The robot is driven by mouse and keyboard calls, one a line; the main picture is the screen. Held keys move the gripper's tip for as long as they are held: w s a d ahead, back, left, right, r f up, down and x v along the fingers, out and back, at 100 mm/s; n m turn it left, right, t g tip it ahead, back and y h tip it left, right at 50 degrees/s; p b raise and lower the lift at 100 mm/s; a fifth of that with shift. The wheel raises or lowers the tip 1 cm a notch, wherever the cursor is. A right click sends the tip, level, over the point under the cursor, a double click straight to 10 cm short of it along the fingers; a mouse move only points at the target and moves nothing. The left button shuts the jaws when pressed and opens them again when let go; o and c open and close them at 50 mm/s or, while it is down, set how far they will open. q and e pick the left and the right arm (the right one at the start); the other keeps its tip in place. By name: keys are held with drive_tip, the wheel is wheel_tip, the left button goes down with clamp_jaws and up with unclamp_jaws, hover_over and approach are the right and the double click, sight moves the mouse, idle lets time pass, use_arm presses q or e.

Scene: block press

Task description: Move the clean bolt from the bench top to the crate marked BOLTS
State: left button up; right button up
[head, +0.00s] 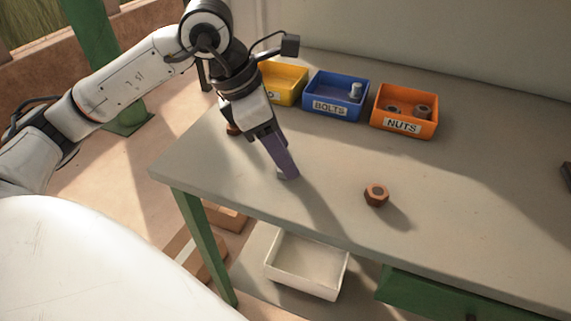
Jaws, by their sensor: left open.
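The blue crate marked BOLTS (336,114) stands at the back of the bench top (470,210), with one grey bolt (356,90) upright inside it. My left gripper (287,172) points down at the bench near its front left, in front of the blue crate. Its fingers are open, seen nearly edge-on. A small pale grey bit shows at the fingertips; I cannot tell whether it is the clean bolt or part of the fingers. No other clean bolt shows clearly on the bench. My right gripper is not in view.
A rusty nut (377,195) lies on the bench right of my left gripper. An orange crate marked NUTS (404,123) holds nuts; a yellow crate (285,84) is partly hidden. A brown piece (232,129) sits behind my gripper. A white bin (305,277) is below the bench.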

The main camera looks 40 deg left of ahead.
use_arm(q)
drive_tip(key=shift+x, duration=1.05)
drive_tip(key=shift+c, duration=0.3)
drive_tip(key=c, duration=1.2)
drive_tip(key=shift+r, duration=0.2)
